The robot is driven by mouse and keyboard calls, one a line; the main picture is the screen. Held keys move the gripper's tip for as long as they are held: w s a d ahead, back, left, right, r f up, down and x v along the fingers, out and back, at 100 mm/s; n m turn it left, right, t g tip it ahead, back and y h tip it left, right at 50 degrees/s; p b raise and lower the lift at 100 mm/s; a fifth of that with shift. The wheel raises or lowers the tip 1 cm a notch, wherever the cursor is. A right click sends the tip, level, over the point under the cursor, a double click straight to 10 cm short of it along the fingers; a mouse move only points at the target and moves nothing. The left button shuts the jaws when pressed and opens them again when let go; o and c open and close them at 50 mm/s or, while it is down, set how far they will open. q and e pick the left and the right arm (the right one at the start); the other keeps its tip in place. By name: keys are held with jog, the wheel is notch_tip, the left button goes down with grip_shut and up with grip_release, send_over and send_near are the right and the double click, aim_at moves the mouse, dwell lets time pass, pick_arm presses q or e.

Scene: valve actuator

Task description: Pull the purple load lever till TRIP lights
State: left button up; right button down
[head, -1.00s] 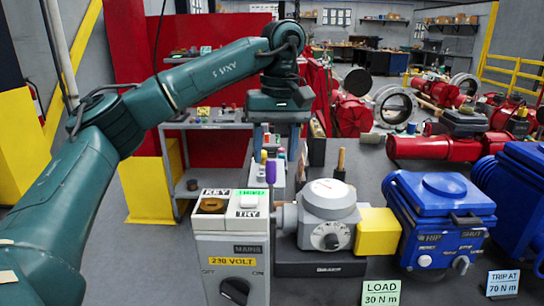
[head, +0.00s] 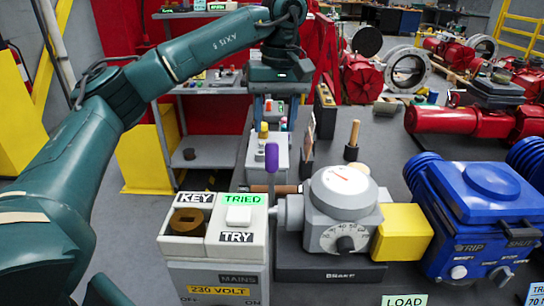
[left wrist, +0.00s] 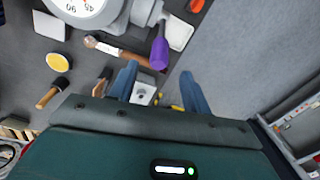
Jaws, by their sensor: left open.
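The purple load lever (head: 271,157) stands upright beside the grey brake unit (head: 342,205), just behind the white box. In the left wrist view the purple lever (left wrist: 160,52) shows just beyond my fingertips, near the gap between them. My left gripper (head: 275,108) is above and behind the lever in the head view, with blue fingers pointing down. In the left wrist view my left gripper (left wrist: 158,72) is open with nothing between its fingers. The blue actuator (head: 480,205) carries TRIP and SHUT labels; I cannot make out a lit TRIP lamp. My right gripper is out of view.
A white box (head: 215,225) with KEY, TRY and a green TRIED sign stands left of the brake. A yellow coupling (head: 402,232) joins brake and actuator. A wooden-handled tool (head: 353,140) stands behind the brake. A grey shelf (head: 205,150) is at the back left.

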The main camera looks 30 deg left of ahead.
aim_at(273, 144)
pick_arm(q)
jog(key=f, duration=0.5)
jog(key=f+b, duration=0.1)
jog(key=f, duration=0.2)
jog(key=shift+s+a+f, duration=0.15)
jog(key=shift+a+f, duration=0.05)
jog(key=shift+a, duration=0.1)
grip_shut()
